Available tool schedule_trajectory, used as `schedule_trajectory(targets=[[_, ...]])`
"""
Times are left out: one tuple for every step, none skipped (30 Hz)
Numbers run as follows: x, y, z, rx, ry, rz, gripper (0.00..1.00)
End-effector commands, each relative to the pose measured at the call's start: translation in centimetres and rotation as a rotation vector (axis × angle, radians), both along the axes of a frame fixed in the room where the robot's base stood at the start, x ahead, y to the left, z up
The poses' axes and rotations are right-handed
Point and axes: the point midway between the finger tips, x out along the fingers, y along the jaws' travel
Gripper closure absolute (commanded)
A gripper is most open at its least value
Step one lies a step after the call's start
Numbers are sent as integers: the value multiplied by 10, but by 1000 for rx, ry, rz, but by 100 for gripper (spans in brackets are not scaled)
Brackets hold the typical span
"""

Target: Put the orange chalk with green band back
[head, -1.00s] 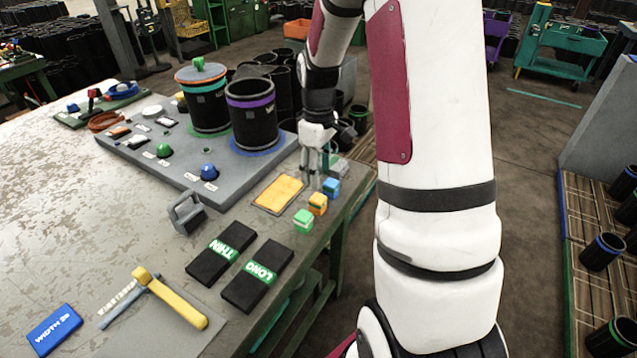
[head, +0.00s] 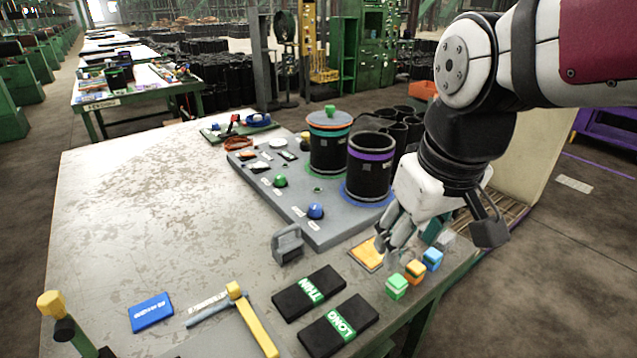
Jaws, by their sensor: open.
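Small chalk blocks stand in a row near the right edge of the table: a green one (head: 397,287), an orange one (head: 413,271) and a blue one (head: 433,259). A dark band shows on the orange block, too small to tell if it is green. My gripper (head: 396,252) is open and points down just behind the row, over the right side of a flat orange pad (head: 366,255). It looks empty. Its fingers and wrist hide part of the pad and the table behind the blocks. I cannot tell whether a finger touches anything.
Two black cases, THIN (head: 309,293) and LONG (head: 338,325), lie in front of the blocks. A grey board (head: 325,235) bears tall black cylinders (head: 370,165) and coloured knobs.

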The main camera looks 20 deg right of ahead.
Motion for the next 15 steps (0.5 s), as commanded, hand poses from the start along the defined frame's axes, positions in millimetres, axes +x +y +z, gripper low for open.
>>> schedule_trajectory(targets=[[-14, 7, 3, 8, -24, -8, 50], [-22, 11, 4, 14, -34, -17, 50], [-31, 15, 4, 23, -45, -28, 50], [-37, 17, 4, 29, -53, -35, 50], [-42, 20, 4, 34, -59, -41, 50], [-49, 22, 3, 41, -67, -50, 50], [-52, 23, 3, 45, -72, -54, 50], [-55, 24, 3, 49, -76, -59, 50], [-59, 25, 2, 53, -79, -63, 50], [-61, 26, 2, 55, -81, -66, 50], [-62, 26, 2, 57, -83, -68, 50], [-63, 27, 1, 59, -83, -70, 50], [-64, 27, 1, 59, -83, -71, 50], [-64, 27, 1, 60, -83, -72, 50], [-64, 27, 1, 60, -83, -72, 50]])
